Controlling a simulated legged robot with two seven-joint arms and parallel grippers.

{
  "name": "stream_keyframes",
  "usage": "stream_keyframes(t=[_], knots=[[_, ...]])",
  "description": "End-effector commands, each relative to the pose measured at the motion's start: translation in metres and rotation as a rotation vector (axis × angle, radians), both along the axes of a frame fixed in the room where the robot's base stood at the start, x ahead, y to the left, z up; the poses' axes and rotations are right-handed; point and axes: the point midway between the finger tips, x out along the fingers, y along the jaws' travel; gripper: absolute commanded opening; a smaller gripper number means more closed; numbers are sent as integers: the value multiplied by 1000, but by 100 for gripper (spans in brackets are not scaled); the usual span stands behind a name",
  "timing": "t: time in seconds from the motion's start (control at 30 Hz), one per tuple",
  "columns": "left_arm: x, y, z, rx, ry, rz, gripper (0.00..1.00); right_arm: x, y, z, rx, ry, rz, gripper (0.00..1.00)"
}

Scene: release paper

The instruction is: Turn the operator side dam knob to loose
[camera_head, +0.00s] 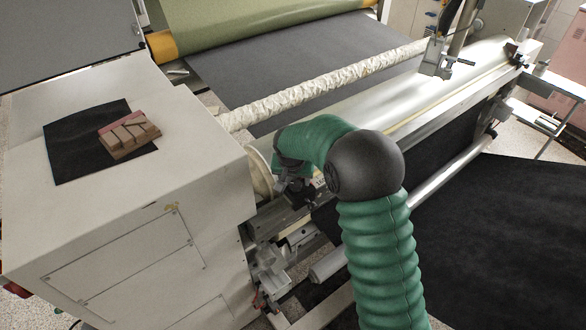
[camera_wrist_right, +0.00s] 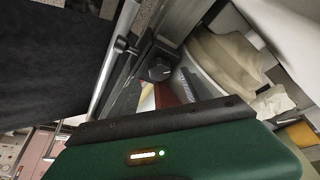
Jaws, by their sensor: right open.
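The knob (camera_wrist_right: 160,68) is small, round and black. It shows in the right wrist view on a dark metal bracket, just beyond the dark front edge of my gripper's green housing. My right gripper (camera_head: 290,178) shows in the head view at the near end of the long roller, beside the white machine housing. It is open and is right by the side dam bracket. The gripper and arm hide most of the knob area in the head view, and I cannot tell whether the fingers touch the knob. My left gripper is in neither view.
The white machine housing (camera_head: 110,215) stands at the left, with a black sheet (camera_head: 75,155) and brown blocks (camera_head: 128,135) on top. A cloth-wrapped roller (camera_head: 330,88) and a metal roll (camera_head: 440,97) run to the back right. Black sheet material (camera_head: 500,235) hangs at the right.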

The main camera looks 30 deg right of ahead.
Motion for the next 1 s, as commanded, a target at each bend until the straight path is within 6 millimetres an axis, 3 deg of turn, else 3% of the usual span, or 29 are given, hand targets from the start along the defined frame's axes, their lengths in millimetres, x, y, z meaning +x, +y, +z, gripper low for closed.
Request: stream_keyframes(t=[0.2, 0.43, 0.6, 1.0], knots=[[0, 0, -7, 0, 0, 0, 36, -18, 17, 62, -1, -7, 2, 56], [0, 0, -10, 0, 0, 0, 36, -32, 30, 110, -1, -3, 3, 56], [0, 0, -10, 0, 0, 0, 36, -37, 33, 122, 1, 2, 1, 56], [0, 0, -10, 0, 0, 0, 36, -37, 33, 122, 1, 2, 2, 56]])
